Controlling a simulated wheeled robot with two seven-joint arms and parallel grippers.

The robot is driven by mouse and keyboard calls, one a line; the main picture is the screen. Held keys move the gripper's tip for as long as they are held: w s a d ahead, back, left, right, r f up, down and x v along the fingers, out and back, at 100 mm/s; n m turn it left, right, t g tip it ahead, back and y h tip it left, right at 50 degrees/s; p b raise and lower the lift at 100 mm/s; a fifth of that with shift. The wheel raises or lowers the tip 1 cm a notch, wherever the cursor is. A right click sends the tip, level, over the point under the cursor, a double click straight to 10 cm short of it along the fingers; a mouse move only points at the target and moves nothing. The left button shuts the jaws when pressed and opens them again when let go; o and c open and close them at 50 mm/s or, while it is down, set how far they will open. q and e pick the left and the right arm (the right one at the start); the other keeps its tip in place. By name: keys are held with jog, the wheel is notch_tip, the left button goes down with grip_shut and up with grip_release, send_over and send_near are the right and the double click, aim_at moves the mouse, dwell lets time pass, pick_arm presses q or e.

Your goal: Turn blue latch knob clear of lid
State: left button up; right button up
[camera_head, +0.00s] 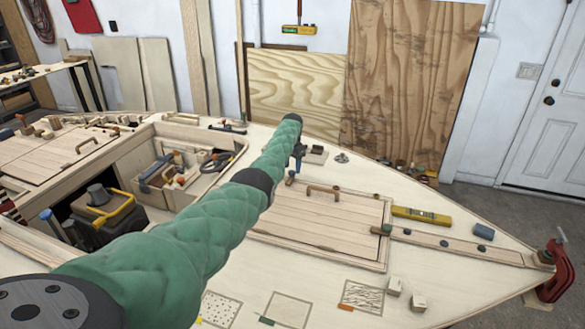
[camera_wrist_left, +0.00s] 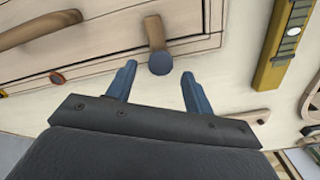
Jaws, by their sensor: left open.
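The blue latch knob (camera_wrist_left: 160,63) shows in the left wrist view at the end of a short wooden latch (camera_wrist_left: 154,32). The latch crosses the edge of a plank lid (camera_wrist_left: 105,40). My left gripper (camera_wrist_left: 158,84) is open and empty, with its blue fingers on either side of the knob's line. The knob appears just beyond and between the fingertips, with no visible contact. In the head view the left gripper (camera_head: 299,151) is at the end of my green-sleeved arm, near the far edge of the lid (camera_head: 320,222). My right gripper is out of view.
A wooden handle (camera_head: 322,190) stands up from the lid. A yellow level (camera_head: 421,215) lies right of the lid. An open compartment with tools (camera_head: 180,175) is to the left. Small wood blocks (camera_head: 418,303) sit near the front. A red clamp (camera_head: 556,270) grips the right tip.

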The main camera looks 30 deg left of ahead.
pick_arm(q)
jog(key=shift+f, duration=0.5)
jog(key=shift+s+f, duration=0.15)
jog(key=shift+f, duration=0.25)
jog(key=shift+f, duration=0.1)
jog(key=shift+c, duration=0.4)
jog(key=c, duration=0.9)
